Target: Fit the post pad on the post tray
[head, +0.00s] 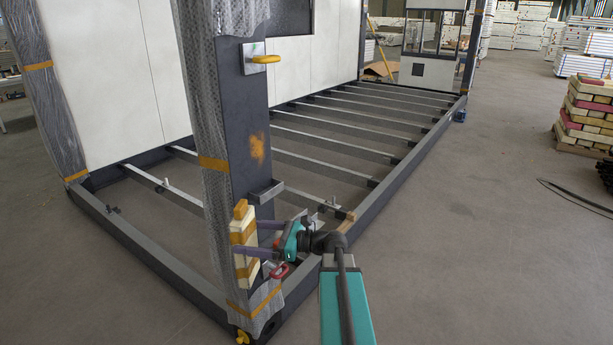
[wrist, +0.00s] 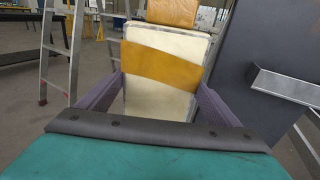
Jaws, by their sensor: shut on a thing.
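The post pad (head: 243,251) is a cream block with orange bands and an orange top piece. My gripper (head: 252,238) is shut on it, with one purple finger on each side, and holds it upright. The wrist view shows the pad (wrist: 155,101) between both fingers, its lower end partly hidden by my gripper body. The post tray (head: 265,191) is a small grey metal ledge on the dark post. In the head view the pad is lower and to the left of it. In the wrist view the tray (wrist: 290,86) is to the right, apart from the pad.
The dark post (head: 228,130) carries plastic wrap on its left and a yellow handle (head: 265,59) higher up. The floor frame beam (head: 385,190) runs back to the right. A ladder (wrist: 77,50) stands at the left in the wrist view. Open floor is to the right.

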